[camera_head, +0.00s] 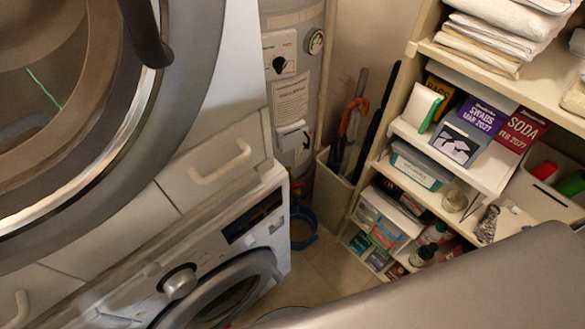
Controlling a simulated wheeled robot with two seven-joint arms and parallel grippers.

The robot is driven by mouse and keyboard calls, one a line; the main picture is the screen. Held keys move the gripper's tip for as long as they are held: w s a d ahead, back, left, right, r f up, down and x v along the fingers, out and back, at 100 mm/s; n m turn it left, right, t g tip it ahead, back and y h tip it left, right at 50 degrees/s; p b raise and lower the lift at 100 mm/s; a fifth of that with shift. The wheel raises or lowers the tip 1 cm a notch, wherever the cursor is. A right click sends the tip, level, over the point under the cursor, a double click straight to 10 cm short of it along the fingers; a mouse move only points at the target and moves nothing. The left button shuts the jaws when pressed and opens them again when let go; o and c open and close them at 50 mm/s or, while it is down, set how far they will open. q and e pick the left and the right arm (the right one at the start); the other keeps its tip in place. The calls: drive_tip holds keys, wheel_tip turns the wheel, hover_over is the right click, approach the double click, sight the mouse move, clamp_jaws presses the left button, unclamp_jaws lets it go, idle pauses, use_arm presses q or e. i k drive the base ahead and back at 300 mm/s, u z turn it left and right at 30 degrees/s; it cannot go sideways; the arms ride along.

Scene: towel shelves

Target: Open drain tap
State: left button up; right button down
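The water heater (318,65) is a tall grey cylinder at the top middle, with a control dial panel, a round gauge and a label on its front. Low on it, a small brass-coloured fitting (297,189) shows just right of the washing machine's corner. It looks like the drain tap, but it is too small and dark to tell how its handle is turned. A blue bucket (303,240) stands on the floor below it. Neither of my grippers is in view.
A washing machine (205,255) and a large round door (95,150) above it fill the left. Shelves (400,125) with towels and boxes stand at the right, beside a bin (335,190) holding umbrellas. A narrow strip of floor (325,270) is clear between.

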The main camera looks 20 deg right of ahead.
sight(295, 185)
drive_tip(key=u, duration=1.3)
drive_tip(key=k, duration=0.35)
drive_tip(key=z, duration=0.4)
